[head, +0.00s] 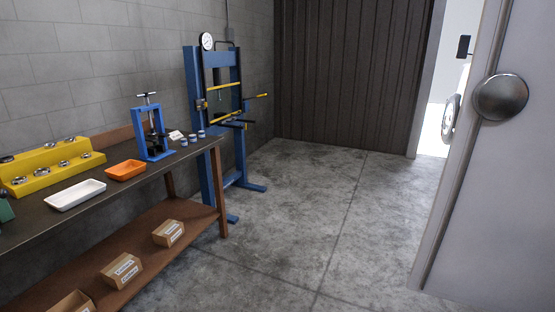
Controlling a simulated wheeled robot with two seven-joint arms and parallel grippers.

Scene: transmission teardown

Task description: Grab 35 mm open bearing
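Several small metal ring-shaped parts that look like bearings sit on a yellow stepped rack (48,167) at the left end of the workbench. One of these bearings (63,164) is on the front step. They are too small to tell sizes or which is the 35 mm open one. Neither of my grippers shows in the head view.
The dark-topped workbench (112,187) also holds a white tray (76,195), an orange tray (126,170), a small blue press (152,135) and small jars. Cardboard boxes (121,270) sit on the lower shelf. A tall blue shop press (196,140) stands beyond. The concrete floor (320,210) is clear; a grey door (495,200) is at right.

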